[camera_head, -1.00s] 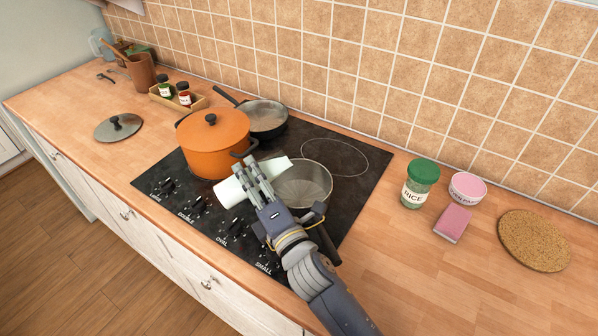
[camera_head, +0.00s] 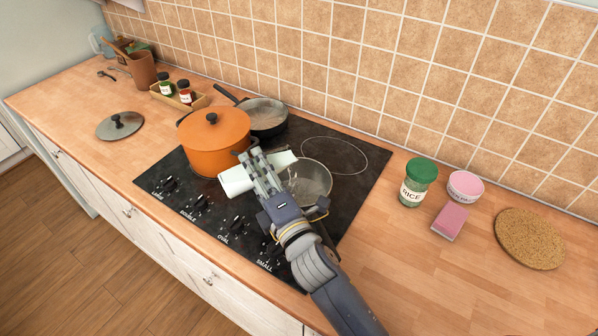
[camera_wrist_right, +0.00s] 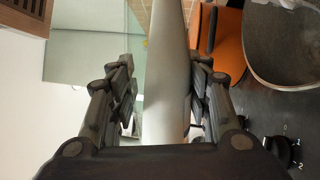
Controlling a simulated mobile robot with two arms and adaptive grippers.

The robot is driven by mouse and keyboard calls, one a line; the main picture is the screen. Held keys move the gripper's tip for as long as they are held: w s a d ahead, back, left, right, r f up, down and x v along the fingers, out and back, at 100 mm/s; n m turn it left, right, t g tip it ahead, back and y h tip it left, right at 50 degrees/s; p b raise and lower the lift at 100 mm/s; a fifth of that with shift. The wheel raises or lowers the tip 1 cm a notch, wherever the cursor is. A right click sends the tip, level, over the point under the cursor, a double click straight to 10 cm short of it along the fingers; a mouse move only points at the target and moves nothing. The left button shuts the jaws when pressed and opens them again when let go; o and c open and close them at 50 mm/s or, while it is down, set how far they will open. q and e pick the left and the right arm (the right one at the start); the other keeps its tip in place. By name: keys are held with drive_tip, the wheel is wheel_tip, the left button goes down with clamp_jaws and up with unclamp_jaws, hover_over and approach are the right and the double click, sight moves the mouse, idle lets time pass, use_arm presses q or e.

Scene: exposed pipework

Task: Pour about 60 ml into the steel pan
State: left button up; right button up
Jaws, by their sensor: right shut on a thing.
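The steel pan (camera_head: 312,184) stands on the front right of the black hob, its handle partly hidden behind my right arm. My right gripper (camera_head: 258,172) is shut around a pale white cylindrical container (camera_head: 235,182). The container lies tipped almost on its side, its right end at the pan's upper left rim. A faint clear streak shows inside the pan below that end. In the right wrist view, the container (camera_wrist_right: 166,75) stands between both fingers, and the pan (camera_wrist_right: 290,45) is at the upper right. The liquid level cannot be read. My left gripper is out of view.
An orange lidded pot (camera_head: 214,142) stands close left of the container, with a frying pan (camera_head: 264,116) behind it. A rice jar (camera_head: 418,183), pink tub (camera_head: 465,187), sponge (camera_head: 450,221) and cork mat (camera_head: 530,238) lie on the right counter. A lid (camera_head: 120,125) lies left.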

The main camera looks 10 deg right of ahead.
drive_tip(key=shift+m, duration=0.6)
idle(1.6)
